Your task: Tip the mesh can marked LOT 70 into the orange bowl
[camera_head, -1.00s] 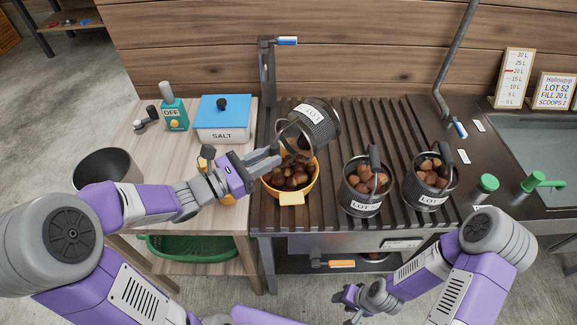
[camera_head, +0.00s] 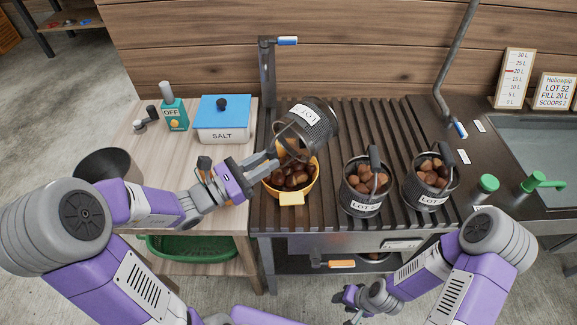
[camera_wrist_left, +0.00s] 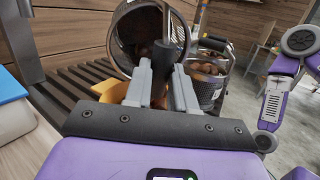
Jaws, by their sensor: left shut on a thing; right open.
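My left gripper (camera_head: 262,163) is shut on the handle of a dark mesh can (camera_head: 313,119), tilted over the orange bowl (camera_head: 292,199) with its mouth facing down to the left. The can's label reads LOT; its number is not legible. The bowl holds several brown chestnuts. In the left wrist view the gripper (camera_wrist_left: 163,80) grips the dark handle, and the can (camera_wrist_left: 128,32) shows its open mouth, with the orange bowl (camera_wrist_left: 112,92) partly hidden behind the fingers. My right gripper (camera_head: 352,305) is open and empty, low in front of the grill.
Two upright mesh cans of chestnuts, a middle one (camera_head: 361,207) and a right one (camera_head: 427,197), stand on the slatted grill (camera_head: 335,222). A white SALT box (camera_head: 222,132) with a blue lid and a green OFF device (camera_head: 173,115) sit on the left table. A dark pot (camera_head: 104,162) is partly behind my left arm.

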